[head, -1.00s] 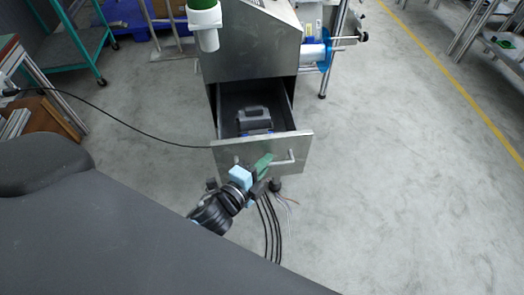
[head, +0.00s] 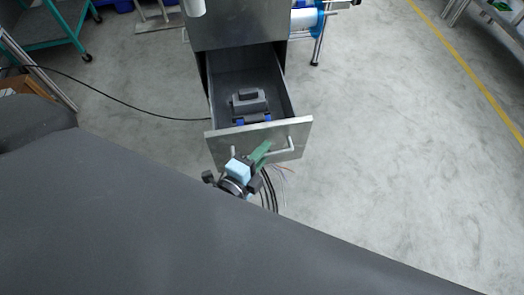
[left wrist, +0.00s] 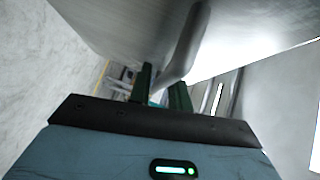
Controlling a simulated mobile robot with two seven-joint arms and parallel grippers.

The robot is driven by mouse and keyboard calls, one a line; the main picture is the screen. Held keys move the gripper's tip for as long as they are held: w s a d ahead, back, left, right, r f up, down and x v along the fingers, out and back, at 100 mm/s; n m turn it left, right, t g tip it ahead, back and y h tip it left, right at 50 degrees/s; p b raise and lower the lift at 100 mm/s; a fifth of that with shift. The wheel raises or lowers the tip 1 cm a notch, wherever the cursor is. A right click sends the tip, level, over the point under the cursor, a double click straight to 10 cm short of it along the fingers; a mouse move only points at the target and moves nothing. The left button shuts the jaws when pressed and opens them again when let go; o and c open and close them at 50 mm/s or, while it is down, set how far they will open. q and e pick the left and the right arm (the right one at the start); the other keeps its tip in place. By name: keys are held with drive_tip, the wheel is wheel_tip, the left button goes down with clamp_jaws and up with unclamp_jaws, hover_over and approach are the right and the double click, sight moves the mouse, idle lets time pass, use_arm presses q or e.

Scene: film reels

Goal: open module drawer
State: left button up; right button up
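The module drawer (head: 222,147) of the metal cabinet (head: 235,25) stands pulled well out, its inside visible from above. A dark grey module (head: 249,102) with blue parts lies in it. The bar handle (head: 291,146) runs across the drawer front. My left gripper (head: 259,156) is at the handle, with its green fingers against it. In the left wrist view, the handle (left wrist: 187,45) runs down between the two green fingers (left wrist: 163,92), which appear closed on it. The exact contact is partly hidden. My right gripper is not in view.
A black cable (head: 130,108) runs across the floor to the drawer's left. A green cart (head: 50,27) stands at upper left. A blue-and-white roller (head: 305,19) sticks out right of the cabinet. The floor to the right is clear.

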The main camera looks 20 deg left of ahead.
use_arm(q)
drive_tip(key=shift+o, duration=1)
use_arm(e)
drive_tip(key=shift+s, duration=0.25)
use_arm(q)
drive_tip(key=shift+s, duration=0.15)
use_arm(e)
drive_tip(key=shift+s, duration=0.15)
use_arm(q)
drive_tip(key=v, duration=0.7)
drive_tip(key=shift+s+b, duration=0.3)
drive_tip(key=shift+b, duration=0.1)
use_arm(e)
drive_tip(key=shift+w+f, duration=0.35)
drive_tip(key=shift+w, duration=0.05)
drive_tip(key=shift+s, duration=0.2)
